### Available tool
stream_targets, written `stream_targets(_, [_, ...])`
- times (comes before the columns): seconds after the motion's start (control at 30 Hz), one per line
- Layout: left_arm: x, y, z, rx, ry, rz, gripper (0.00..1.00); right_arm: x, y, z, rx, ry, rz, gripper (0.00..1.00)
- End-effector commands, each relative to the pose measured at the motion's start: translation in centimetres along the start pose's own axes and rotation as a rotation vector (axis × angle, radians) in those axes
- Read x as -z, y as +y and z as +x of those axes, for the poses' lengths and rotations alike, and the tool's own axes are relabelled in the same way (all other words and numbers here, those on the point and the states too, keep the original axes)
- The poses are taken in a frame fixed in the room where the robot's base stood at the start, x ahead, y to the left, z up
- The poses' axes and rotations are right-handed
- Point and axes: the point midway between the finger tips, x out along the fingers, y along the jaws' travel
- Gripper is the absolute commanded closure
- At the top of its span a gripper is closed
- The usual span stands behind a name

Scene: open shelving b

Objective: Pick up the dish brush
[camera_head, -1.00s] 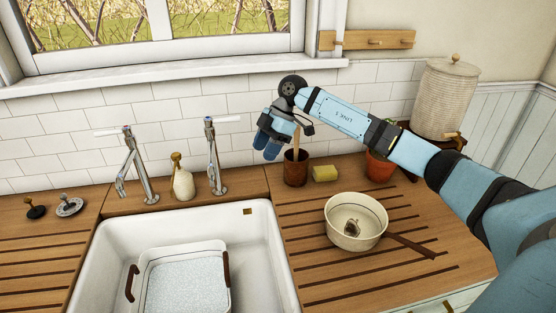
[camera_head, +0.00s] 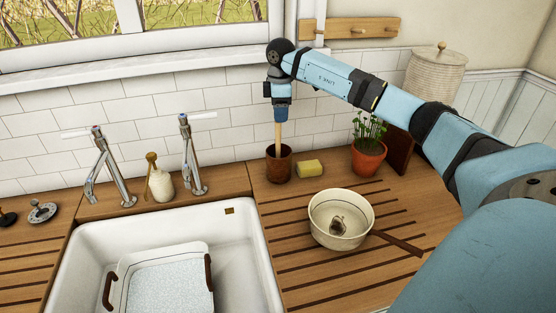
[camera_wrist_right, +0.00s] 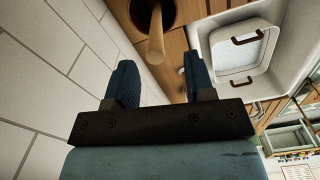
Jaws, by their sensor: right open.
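The dish brush shows as a pale wooden handle (camera_head: 278,134) standing nearly upright in a dark brown cup (camera_head: 279,168) behind the sink's right side; its lower part is hidden in the cup. My right gripper (camera_head: 281,112) points down at the top of the handle, above the cup. In the right wrist view the gripper (camera_wrist_right: 161,75) is open, with blue fingers either side of the line of the handle (camera_wrist_right: 156,42). The handle's end lies around fingertip level; I cannot tell whether it touches a finger. My left gripper is not in view.
A yellow sponge (camera_head: 310,169) lies right of the cup, and a potted plant (camera_head: 368,153) stands farther right. A pan (camera_head: 325,215) sits in front on the draining board. Taps (camera_head: 190,155) and a soap bottle (camera_head: 161,185) are to the left. The tiled wall (camera_head: 225,115) is close behind.

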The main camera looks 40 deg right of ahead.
Motion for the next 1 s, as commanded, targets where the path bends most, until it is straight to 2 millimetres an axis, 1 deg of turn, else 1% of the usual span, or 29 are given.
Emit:
stream_targets(0.17, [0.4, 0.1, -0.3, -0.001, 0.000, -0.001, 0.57, 0.2, 0.2, 1.4, 0.003, -0.001, -0.001, 0.51])
stream_targets(0.3, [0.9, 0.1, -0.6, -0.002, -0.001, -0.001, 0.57, 0.6, 0.7, 3.5, 0.003, -0.001, 0.000, 0.51])
stream_targets(0.4, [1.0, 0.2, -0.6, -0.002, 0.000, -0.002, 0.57, 0.5, 0.7, 4.8, 0.002, 0.000, 0.000, 0.51])
stream_targets(0.5, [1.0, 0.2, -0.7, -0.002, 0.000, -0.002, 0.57, 0.5, 0.7, 5.4, 0.001, 0.000, -0.001, 0.51])
stream_targets(0.7, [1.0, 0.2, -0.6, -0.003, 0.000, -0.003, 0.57, 0.5, 0.7, 5.5, 0.000, 0.001, -0.001, 0.51])
stream_targets(0.73, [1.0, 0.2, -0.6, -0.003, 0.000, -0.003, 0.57, 0.5, 0.7, 5.5, 0.000, 0.001, -0.001, 0.56])
stream_targets(0.77, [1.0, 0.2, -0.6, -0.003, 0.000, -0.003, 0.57, 0.5, 0.7, 5.4, 0.000, 0.001, -0.001, 0.63])
stream_targets(0.8, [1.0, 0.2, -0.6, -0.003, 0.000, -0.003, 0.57, 0.5, 0.7, 5.4, 0.000, 0.001, -0.001, 0.72])
stream_targets(0.87, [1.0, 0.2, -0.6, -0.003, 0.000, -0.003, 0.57, 0.6, 0.7, 5.4, 0.000, 0.001, -0.001, 0.86])
stream_targets(0.9, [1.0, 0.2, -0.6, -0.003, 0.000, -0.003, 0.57, 0.6, 0.7, 5.4, 0.000, 0.001, -0.001, 0.95])
stream_targets(0.93, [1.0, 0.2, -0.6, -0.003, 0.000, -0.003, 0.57, 0.6, 0.7, 5.4, 0.000, 0.001, -0.001, 1.00])
stream_targets(1.0, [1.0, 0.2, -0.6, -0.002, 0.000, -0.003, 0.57, 0.6, 0.7, 5.4, 0.000, 0.001, -0.001, 1.00])
